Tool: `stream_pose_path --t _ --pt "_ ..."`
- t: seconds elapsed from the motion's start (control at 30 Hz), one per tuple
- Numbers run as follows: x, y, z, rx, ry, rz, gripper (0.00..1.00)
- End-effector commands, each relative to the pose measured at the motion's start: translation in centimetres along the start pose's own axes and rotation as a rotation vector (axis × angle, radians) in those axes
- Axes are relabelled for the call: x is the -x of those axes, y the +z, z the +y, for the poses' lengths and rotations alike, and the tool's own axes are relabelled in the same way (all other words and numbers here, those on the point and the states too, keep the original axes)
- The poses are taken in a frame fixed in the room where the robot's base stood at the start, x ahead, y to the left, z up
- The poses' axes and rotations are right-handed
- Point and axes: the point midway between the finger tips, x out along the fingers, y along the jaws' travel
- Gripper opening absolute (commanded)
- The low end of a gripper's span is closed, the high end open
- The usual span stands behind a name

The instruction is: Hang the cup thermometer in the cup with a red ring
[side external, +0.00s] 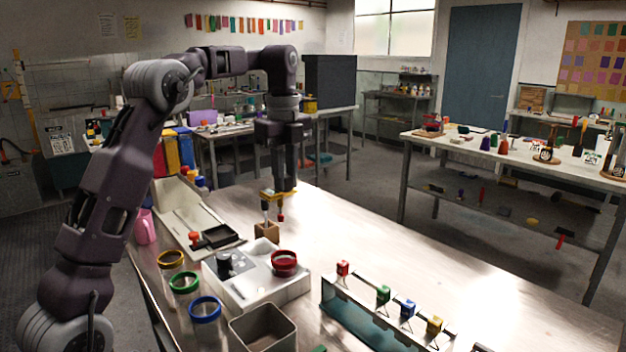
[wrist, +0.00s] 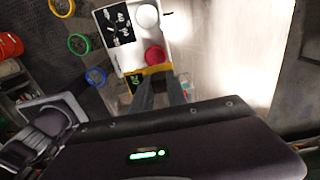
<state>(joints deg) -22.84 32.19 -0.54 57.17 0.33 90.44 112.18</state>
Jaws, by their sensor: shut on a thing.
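My gripper (side external: 284,188) points down and is shut on a yellow piece (side external: 272,194), which I take to be the cup thermometer. In the wrist view the yellow piece (wrist: 157,69) lies crosswise at my fingertips (wrist: 158,78). Its lower part cannot be told clearly. The cup with the red ring (side external: 284,262) stands on a white device (side external: 240,285). In the wrist view a round red shape (wrist: 154,55), likely this cup, shows just beyond the yellow piece. The piece appears above and apart from the cup in the side view.
Cups with yellow (side external: 171,258), green (side external: 184,282) and blue (side external: 205,308) rings stand left of the device. A wooden block (side external: 266,232) with black and red tools is behind it. A rack (side external: 365,325) with coloured tags stands right. The table's right part is clear.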

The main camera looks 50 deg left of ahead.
Motion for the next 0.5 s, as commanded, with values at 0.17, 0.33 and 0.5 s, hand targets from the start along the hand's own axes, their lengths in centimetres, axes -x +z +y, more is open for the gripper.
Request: stream_pose_path --t 0.17,0.33,0.5 --pt "-2.9 -0.3 0.0 -0.004 0.006 0.004 0.00" --pt "-4.7 -0.3 -0.1 -0.003 0.004 0.003 0.00" --pt "-4.8 -0.3 -0.1 -0.003 0.002 0.002 0.00"
